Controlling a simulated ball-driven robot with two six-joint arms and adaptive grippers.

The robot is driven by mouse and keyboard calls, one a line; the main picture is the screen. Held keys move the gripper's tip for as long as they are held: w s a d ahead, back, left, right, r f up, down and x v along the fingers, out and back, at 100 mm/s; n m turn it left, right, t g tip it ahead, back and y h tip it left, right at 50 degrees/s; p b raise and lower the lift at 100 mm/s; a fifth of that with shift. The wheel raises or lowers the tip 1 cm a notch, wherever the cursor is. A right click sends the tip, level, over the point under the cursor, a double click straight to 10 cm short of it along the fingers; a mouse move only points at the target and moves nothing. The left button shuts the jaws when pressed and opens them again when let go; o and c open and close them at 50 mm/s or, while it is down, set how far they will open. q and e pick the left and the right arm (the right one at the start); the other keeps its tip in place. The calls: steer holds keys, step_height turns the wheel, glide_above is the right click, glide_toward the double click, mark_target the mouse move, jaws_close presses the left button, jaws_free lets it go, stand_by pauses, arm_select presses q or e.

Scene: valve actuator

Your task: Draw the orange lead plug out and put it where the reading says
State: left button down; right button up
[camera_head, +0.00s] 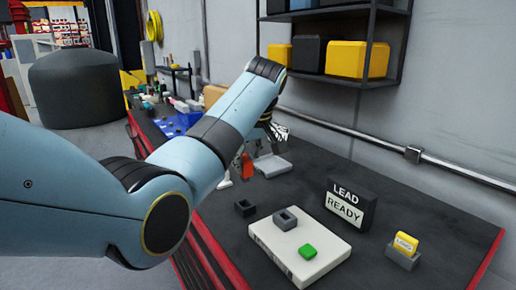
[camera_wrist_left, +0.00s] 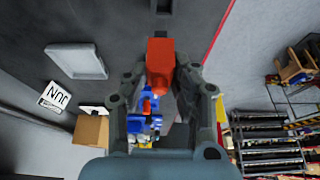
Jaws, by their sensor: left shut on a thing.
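My left gripper (camera_head: 254,152) is shut on the orange lead plug (camera_head: 243,167), held above the table beside the grey tray. In the left wrist view the orange plug (camera_wrist_left: 159,64) sits between the fingers (camera_wrist_left: 160,76). A small dark socket block (camera_head: 244,207) stands on the table, nearer the camera than the plug. The black sign (camera_head: 365,207) reads "LEAD" above a lit "READY". My right gripper is not in view.
A yellow block (camera_head: 405,243) stands in a grey holder (camera_head: 401,260) at the right. Dark tabletop is clear between tray and sign.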

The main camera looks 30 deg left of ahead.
mark_target(245, 177)
arm_select(q)
steer(key=shift+r, duration=0.1)
steer(key=shift+s+r, duration=0.2)
steer(key=shift+s, duration=0.15)
steer(key=shift+w, duration=0.1)
steer(key=shift+p, duration=0.6)
steer(key=shift+f+b, duration=0.5)
steer(key=shift+f, duration=0.4)
step_height(245, 177, down, 3)
steer(key=shift+r+b, duration=0.15)
steer(key=shift+b, duration=0.4)
steer(key=shift+f, duration=0.7)
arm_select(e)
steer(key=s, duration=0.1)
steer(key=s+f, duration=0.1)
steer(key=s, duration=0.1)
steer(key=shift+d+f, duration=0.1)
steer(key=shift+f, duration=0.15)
